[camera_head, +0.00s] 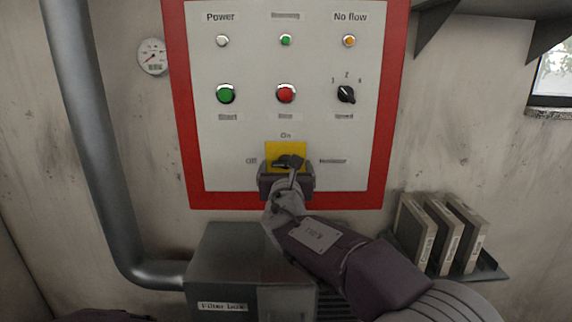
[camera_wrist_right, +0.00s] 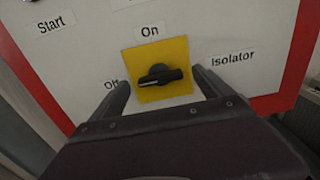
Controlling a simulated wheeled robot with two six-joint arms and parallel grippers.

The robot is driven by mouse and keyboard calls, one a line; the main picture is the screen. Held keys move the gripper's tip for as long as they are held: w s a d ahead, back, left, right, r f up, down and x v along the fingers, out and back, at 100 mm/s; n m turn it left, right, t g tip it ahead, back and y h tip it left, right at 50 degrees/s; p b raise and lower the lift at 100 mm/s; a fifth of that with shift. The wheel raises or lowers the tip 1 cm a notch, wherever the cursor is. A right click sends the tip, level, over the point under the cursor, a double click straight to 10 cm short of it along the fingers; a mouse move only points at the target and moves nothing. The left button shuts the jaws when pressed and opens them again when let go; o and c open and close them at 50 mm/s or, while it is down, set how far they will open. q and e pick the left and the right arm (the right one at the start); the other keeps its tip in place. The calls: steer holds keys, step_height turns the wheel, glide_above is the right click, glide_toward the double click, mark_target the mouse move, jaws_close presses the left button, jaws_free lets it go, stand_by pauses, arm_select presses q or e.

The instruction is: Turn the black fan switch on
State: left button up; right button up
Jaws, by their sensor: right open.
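The black switch (camera_wrist_right: 160,76) sits on a yellow square plate (camera_wrist_right: 172,51) low on the control panel. "On" is printed above it, "Off" to its left and "Isolator" to its right. Its handle lies roughly level, across the line towards "On". My right gripper (camera_head: 287,170) is in front of the plate and hides its lower part in the head view. In the right wrist view my gripper (camera_wrist_right: 160,84) is open, one finger on each side of the switch, with gaps to the handle. The left finger partly covers "Off". My left gripper is not in view.
The red-framed panel (camera_head: 377,170) also carries a green button (camera_head: 226,94), a red button (camera_head: 286,93), a black speed knob (camera_head: 346,94) and several lamps. Below stands a grey metal box (camera_head: 225,262). A pipe (camera_head: 90,130) is left; binders (camera_head: 440,235) stand right.

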mark_target(286, 163)
steer(key=shift+w+a, duration=0.1)
steer(key=shift+w, duration=1)
steer(key=c, duration=1.4)
steer(key=shift+o, duration=0.2)
